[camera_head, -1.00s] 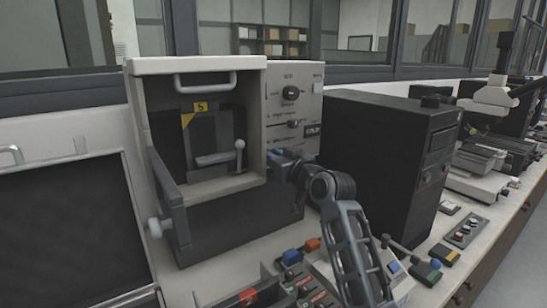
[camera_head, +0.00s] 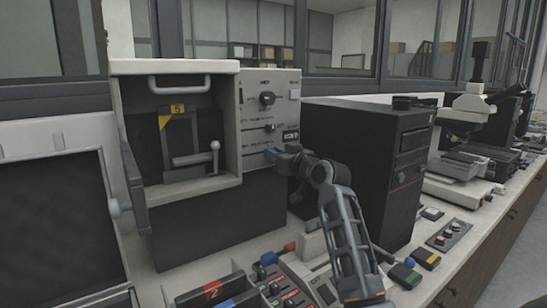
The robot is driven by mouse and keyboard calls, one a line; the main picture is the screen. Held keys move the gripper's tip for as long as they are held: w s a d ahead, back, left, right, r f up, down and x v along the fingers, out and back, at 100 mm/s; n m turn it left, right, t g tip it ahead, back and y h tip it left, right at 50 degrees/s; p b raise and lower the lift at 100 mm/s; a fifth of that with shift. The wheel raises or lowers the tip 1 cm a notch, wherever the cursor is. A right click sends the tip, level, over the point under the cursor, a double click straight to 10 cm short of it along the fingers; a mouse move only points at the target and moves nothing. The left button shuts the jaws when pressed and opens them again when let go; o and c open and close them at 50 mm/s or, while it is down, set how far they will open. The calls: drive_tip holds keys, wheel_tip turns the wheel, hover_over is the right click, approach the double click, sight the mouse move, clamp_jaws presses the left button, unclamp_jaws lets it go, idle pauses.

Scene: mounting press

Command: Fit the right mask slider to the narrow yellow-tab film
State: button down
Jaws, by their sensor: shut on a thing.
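A beige press-like device (camera_head: 229,172) stands on the bench with an open front bay. Inside the bay a dark grey holder (camera_head: 180,135) bears a yellow tab (camera_head: 178,109) marked 5. A lever with a round end (camera_head: 213,150) crosses its lower part. The control panel (camera_head: 285,85) on the right has a dark round knob (camera_head: 267,98) and a small dark slider knob (camera_head: 270,127) below it. My gripper (camera_head: 273,156) is at the panel's lower part, shut on a small control there. The gripper hides that control, so its shape and exact setting cannot be seen.
A dark screen panel (camera_head: 55,220) stands at the left, near the side flap (camera_head: 134,190) with its pale knob. A black computer tower (camera_head: 365,165) stands close right of my arm. Coloured blocks and a red-marked tray (camera_head: 212,290) crowd the front.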

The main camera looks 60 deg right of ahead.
drive_tip(key=c, duration=1)
unclamp_jaws()
drive_tip(key=shift+o, duration=0.2)
drive_tip(key=b+v, duration=0.1)
drive_tip(key=v, duration=0.7)
